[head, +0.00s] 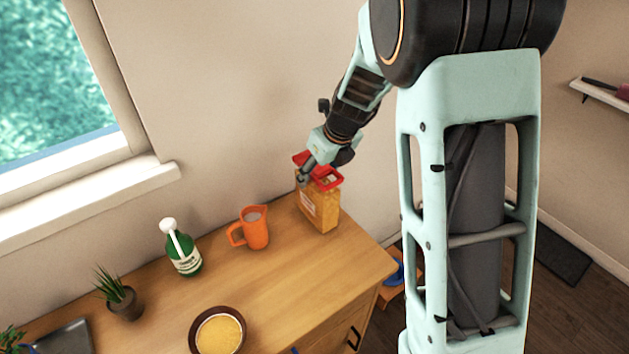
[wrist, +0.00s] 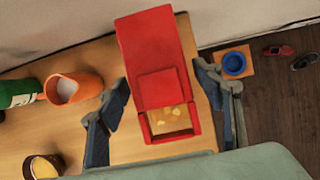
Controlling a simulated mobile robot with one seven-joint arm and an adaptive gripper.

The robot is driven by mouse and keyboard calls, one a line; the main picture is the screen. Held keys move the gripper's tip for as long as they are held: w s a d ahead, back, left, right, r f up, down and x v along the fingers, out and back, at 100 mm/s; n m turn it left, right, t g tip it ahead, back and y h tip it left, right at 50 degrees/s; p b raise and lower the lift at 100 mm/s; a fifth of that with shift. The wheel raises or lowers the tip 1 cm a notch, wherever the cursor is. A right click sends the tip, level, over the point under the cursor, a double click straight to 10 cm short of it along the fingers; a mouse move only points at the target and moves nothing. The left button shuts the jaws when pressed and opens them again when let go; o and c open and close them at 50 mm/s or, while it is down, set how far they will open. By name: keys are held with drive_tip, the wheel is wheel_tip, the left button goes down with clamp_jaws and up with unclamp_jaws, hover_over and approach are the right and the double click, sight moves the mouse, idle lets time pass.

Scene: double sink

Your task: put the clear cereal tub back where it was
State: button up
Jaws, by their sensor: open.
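The clear cereal tub (head: 319,209) stands upright on the wooden counter near its right end, against the wall side. It is full of orange-yellow cereal and has a red lid. In the wrist view the red lid (wrist: 153,62) lies between my fingers, with some cereal showing through an opening at its near end. My gripper (head: 309,170) is at the top of the tub. In the wrist view my gripper (wrist: 160,105) has its fingers spread on both sides of the tub, with a gap on each side.
An orange jug (head: 256,230) stands left of the tub, then a green bottle (head: 183,252) and a potted plant (head: 121,300). A brown bowl of yellow food (head: 219,333) is at the front. The counter (head: 290,275) is clear in front of the tub; its right edge is close.

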drive_tip(key=v, duration=0.4)
drive_tip(key=shift+s, duration=0.1)
idle(0.3)
